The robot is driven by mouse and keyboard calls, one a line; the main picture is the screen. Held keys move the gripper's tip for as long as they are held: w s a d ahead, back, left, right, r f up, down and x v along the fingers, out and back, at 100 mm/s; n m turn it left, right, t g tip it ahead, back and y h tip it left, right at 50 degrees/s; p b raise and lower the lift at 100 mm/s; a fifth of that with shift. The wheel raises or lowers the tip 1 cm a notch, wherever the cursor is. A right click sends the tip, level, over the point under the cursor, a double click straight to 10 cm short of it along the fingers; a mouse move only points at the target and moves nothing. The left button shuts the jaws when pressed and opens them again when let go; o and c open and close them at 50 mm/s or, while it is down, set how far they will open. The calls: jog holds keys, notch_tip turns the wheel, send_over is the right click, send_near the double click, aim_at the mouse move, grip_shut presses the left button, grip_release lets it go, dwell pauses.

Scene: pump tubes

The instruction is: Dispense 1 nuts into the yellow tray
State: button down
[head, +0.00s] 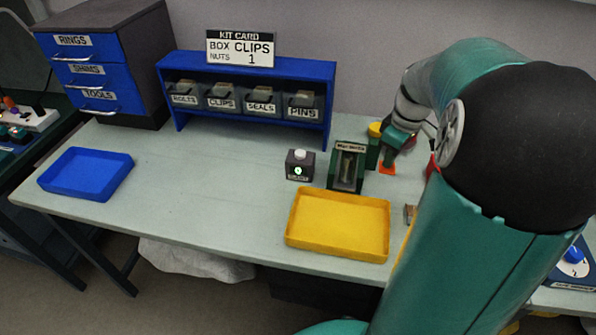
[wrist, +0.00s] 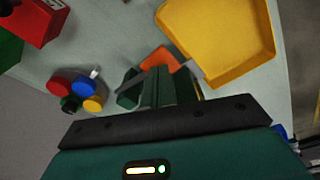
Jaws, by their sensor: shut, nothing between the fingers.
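The yellow tray (head: 338,246) lies on the table in the head view and looks empty. Its corner also shows at the upper right of the wrist view (wrist: 245,72). A green dispenser (head: 346,167) with a clear window and a nuts label stands just behind the tray; its label is only partly legible. My gripper (head: 387,163) is shut and empty, right of the dispenser, above or beside an orange piece (head: 388,169). In the wrist view my gripper (wrist: 163,72) is near that orange piece (wrist: 158,60); I cannot tell whether they touch.
A small black box (head: 300,165) with a white button and green light stands left of the dispenser. A blue shelf (head: 250,95) holds labelled bins under a kit card (head: 240,48) reading "NUTS 1". A blue tray (head: 87,173) is left. Coloured knobs (wrist: 75,91) lie left of my gripper.

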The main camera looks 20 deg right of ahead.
jog(key=shift+f, duration=1.9)
jog(key=shift+r, duration=0.15)
notch_tip(320, 180, up, 10)
jog(key=shift+f, duration=0.1)
